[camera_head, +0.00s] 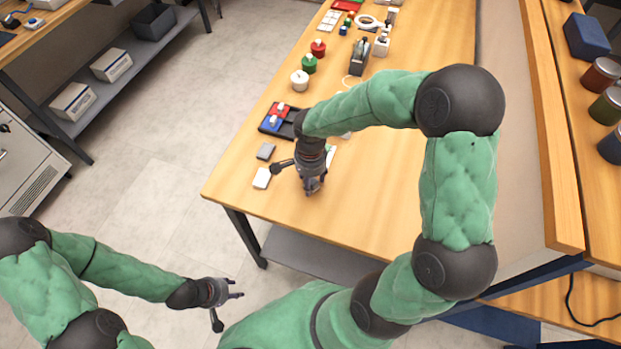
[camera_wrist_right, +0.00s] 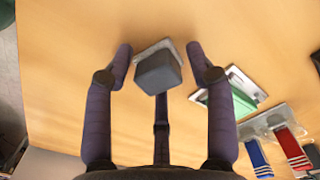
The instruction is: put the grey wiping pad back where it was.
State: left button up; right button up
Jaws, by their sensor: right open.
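A grey block (camera_wrist_right: 158,72) shows between the spread fingers of my right gripper (camera_wrist_right: 165,62) in the right wrist view. A pale flat plate (camera_wrist_right: 146,49) shows just behind it. In the head view my right gripper (camera_head: 312,188) points down over the table near its front edge; it is open and hides what lies beneath it. A grey pad (camera_head: 266,151) lies left of it; I cannot tell whether this is the same grey thing. My left gripper (camera_head: 236,290) hangs empty and open over the floor, away from the table.
A white pad (camera_head: 261,178) lies near the table's left edge. Beyond it stands a dark tray (camera_head: 264,126) with red and blue pieces. A green piece (camera_wrist_right: 232,104) and striped blue (camera_wrist_right: 258,157) and red (camera_wrist_right: 291,149) pieces lie right of the grey block. The table's front right is clear.

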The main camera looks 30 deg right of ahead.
jog(key=shift+r, duration=0.2)
notch_tip(320, 180, up, 12)
jog(key=p, duration=0.3)
